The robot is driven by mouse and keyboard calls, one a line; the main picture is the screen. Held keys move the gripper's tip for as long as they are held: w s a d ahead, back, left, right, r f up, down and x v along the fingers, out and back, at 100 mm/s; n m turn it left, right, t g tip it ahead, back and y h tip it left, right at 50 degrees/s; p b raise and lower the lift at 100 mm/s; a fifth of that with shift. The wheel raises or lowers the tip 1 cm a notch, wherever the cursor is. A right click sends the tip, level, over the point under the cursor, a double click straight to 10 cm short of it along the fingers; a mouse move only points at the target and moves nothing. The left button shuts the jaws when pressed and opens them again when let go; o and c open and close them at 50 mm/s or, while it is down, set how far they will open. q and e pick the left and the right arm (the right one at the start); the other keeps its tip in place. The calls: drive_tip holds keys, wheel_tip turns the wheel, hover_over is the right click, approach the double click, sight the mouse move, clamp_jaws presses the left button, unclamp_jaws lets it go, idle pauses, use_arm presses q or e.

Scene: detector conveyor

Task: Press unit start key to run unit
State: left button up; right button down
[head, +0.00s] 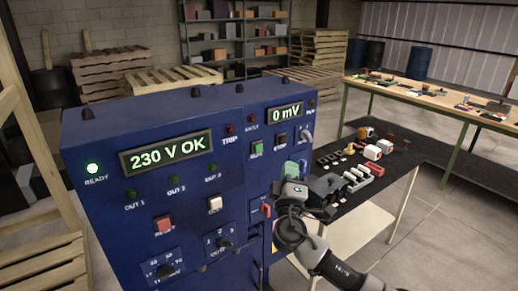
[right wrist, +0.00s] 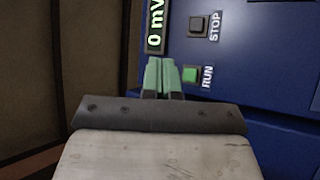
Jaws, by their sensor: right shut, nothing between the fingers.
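The blue unit (head: 150,190) has a green key labelled RUN (head: 257,147) on its right section, beside a dark STOP key (head: 281,138). In the right wrist view, the RUN key (right wrist: 190,75) shows just right of the fingertips of my right gripper (right wrist: 164,76). The fingers are shut with nothing between them. In the head view, my right gripper (head: 296,169) is in front of the unit, below and right of the RUN key. The gap between fingertips and panel cannot be judged exactly. My left gripper is not in view.
The display (head: 167,153) reads "230 V OK" and the smaller one (head: 285,114) "0 mV". A red RESET key (head: 163,224) and knobs sit lower left. A black-topped table (head: 397,165) with small parts stands right of the unit.

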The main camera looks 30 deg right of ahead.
sight(259, 148)
drive_tip(key=w+b, duration=0.2)
drive_tip(key=w, duration=0.7)
drive_tip(key=shift+a+b, duration=0.3)
drive_tip(key=shift+a, duration=0.1)
drive_tip(key=shift+s, duration=0.1)
idle(1.5)
drive_tip(key=shift+w+b, duration=0.45)
drive_tip(key=shift+b, duration=0.2)
